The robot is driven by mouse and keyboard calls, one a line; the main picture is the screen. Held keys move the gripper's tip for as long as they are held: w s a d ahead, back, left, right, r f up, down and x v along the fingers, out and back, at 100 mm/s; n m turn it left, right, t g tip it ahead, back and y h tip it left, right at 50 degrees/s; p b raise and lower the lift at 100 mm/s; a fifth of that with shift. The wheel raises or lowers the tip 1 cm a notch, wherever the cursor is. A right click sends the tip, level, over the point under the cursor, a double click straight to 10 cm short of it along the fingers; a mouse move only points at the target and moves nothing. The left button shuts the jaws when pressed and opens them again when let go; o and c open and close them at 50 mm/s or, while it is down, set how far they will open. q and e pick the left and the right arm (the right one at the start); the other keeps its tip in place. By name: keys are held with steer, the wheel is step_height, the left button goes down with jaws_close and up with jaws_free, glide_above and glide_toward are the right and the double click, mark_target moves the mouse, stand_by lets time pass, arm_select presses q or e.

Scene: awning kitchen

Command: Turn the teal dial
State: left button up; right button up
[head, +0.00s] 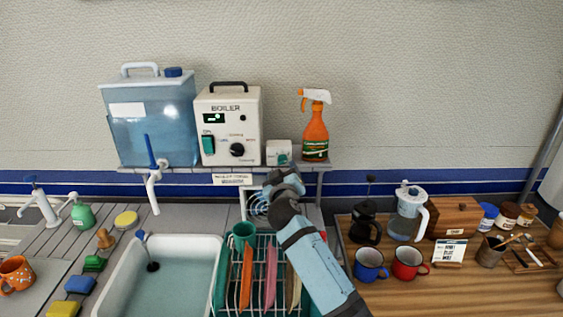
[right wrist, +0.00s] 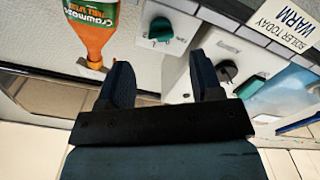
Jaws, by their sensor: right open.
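The teal dial (head: 283,158) is on the front of a small white box (head: 271,148) on the wall shelf, between the boiler and the spray bottle. In the right wrist view, which is upside down, the teal dial (right wrist: 161,30) shows whole, beyond the fingertips. My right gripper (head: 284,174) is in front of and just below the box, apart from the dial. In the wrist view its two dark fingers (right wrist: 162,78) stand apart with nothing between them. My left gripper is not in view.
The boiler (head: 228,100), with a black knob and teal switch, stands left of the box. An orange spray bottle (head: 315,132) stands close on the right. A dish rack (head: 262,290) and sink (head: 165,275) lie below. Mugs and a pitcher (head: 408,215) are at right.

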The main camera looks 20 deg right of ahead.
mark_target(282, 162)
steer(key=x, duration=0.5)
steer(key=shift+f, duration=0.1)
steer(key=shift+w, duration=0.1)
steer(key=c, duration=0.9)
